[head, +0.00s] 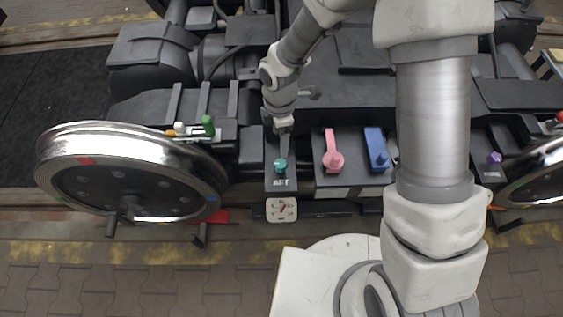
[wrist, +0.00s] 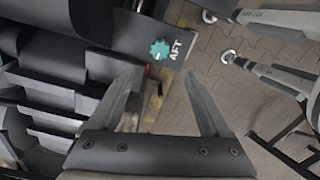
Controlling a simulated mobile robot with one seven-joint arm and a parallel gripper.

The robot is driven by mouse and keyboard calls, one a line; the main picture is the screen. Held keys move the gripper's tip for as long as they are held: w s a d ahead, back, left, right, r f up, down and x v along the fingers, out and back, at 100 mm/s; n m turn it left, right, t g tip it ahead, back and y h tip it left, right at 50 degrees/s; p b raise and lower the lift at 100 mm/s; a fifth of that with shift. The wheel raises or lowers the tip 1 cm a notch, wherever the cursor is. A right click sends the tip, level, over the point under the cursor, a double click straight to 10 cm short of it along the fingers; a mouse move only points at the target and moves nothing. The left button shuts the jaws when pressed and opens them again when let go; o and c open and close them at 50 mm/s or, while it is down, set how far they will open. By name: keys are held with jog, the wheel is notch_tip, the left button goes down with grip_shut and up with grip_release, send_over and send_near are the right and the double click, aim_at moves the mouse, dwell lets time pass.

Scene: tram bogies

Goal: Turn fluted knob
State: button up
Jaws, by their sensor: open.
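The teal fluted knob (head: 280,165) sits on a dark panel marked AFT, left of the pink lever. It also shows whole in the wrist view (wrist: 160,50), with a pale mark on its face. My gripper (head: 284,149) is above the knob in the head view, close to it in the picture. In the wrist view my gripper (wrist: 164,76) is open and empty, its two fingers spread wide. The knob lies beyond the fingertips, nearer the left one, and not between them. No contact shows.
A pink lever (head: 333,156) and a blue lever (head: 376,149) stand right of the knob. A white dial (head: 281,209) hangs below it. A green-topped peg (head: 208,125) stands to the left by a large wheel (head: 130,172). A purple knob (head: 494,158) is farther right.

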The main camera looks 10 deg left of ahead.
aim_at(281, 163)
notch_tip(281, 163, down, 13)
jog(key=b, duration=0.3)
jog(key=shift+r+b, duration=0.1)
jog(key=shift+b, duration=0.3)
grip_shut()
